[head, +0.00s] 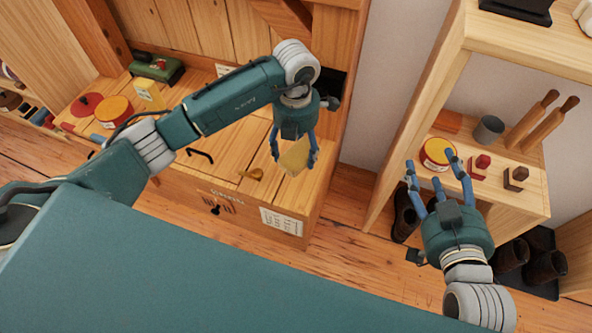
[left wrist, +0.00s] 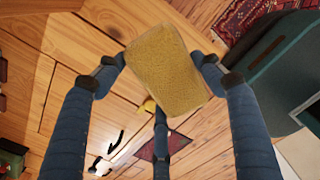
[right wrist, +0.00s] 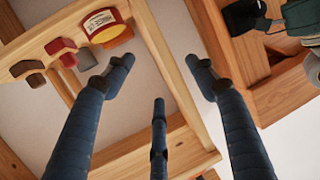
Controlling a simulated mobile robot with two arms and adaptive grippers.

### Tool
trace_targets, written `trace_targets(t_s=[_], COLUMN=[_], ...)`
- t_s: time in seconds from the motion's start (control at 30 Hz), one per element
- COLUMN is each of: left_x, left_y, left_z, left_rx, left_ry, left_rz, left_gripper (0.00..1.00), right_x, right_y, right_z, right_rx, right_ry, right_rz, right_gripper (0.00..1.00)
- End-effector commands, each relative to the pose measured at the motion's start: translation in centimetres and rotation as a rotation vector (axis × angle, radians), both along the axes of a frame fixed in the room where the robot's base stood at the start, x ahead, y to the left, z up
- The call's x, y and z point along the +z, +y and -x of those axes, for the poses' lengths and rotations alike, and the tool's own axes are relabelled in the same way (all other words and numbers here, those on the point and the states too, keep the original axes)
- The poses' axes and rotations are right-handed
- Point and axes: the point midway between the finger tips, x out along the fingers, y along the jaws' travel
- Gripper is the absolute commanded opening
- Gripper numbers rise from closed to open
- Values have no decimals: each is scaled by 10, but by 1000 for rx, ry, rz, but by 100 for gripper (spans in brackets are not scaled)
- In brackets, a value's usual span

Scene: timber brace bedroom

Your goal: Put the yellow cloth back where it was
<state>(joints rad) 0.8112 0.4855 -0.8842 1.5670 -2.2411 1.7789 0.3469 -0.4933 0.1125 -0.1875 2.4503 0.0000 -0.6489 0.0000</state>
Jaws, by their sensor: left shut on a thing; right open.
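The yellow cloth (head: 294,157) is a small folded rectangle held between the fingers of my left gripper (head: 293,158), above the right end of the wooden chest top. In the left wrist view the cloth (left wrist: 165,70) fills the space between the fingertips, with the chest's boards behind it. My right gripper (head: 437,172) is open and empty in front of the shelf at the right. In the right wrist view the right gripper (right wrist: 157,80) has nothing between its fingers.
The wooden chest (head: 230,168) carries a green object (head: 157,68), a red-yellow tin (head: 114,110), a pale yellow block (head: 148,94) and a red disc (head: 86,104). The shelf holds another tin (head: 436,154), a grey cup (head: 488,130) and stamps. Boots stand below.

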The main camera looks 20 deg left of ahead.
Motion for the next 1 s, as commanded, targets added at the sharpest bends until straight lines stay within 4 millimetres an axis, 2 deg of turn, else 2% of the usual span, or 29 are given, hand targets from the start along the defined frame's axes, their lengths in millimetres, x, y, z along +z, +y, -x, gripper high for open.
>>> trace_targets(t_s=[0.03, 0.1, 0.3, 0.57, 0.8, 1.0], left_x=[-13, -24, -48, -63, -88, -91], left_y=[0, 0, 0, 0, 0, 0], left_z=[1, 1, 0, 1, 1, 0], left_rx=[0, 1, -1, -1, -1, -1], left_ry=[4, 2, 1, 2, 2, 0], left_rz=[-1, 0, 0, -1, -1, -1], left_gripper=[43, 43, 43, 43, 43, 43], right_x=[9, 27, 68, 92, 133, 144], right_y=[3, 6, 13, 16, 18, 19], right_z=[-4, -9, -14, -13, -4, -1], right_rx=[3, 9, 20, 25, 36, 37], right_ry=[-52, -129, -301, -402, -583, -625], right_rz=[-13, -32, -76, -103, -151, -163], right_gripper=[56, 56, 56, 56, 56, 56])
